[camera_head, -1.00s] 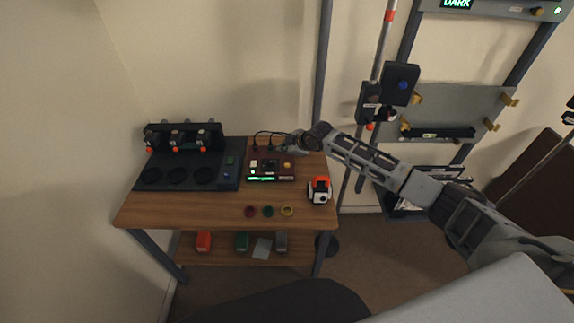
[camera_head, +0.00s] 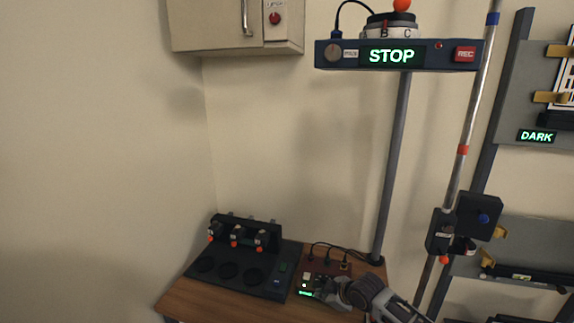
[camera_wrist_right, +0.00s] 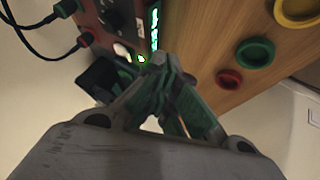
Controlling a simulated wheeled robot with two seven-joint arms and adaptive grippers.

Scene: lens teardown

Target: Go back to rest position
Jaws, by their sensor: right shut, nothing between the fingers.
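My right gripper (camera_head: 322,287) is over the brown control box (camera_head: 314,266) at the back right of the wooden table. In the right wrist view the right gripper (camera_wrist_right: 160,62) has its fingers together, with nothing between them. Its tips are close to the box (camera_wrist_right: 88,14) with the lit green display; I cannot tell whether they touch it. My left gripper is in neither current view.
A dark station (camera_head: 245,270) with round pads stands left of the box. Red (camera_wrist_right: 229,78), green (camera_wrist_right: 255,52) and yellow (camera_wrist_right: 298,8) rings lie on the table (camera_wrist_right: 205,40). A pole stand with a "STOP" panel (camera_head: 392,55) rises behind. A rack stands right.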

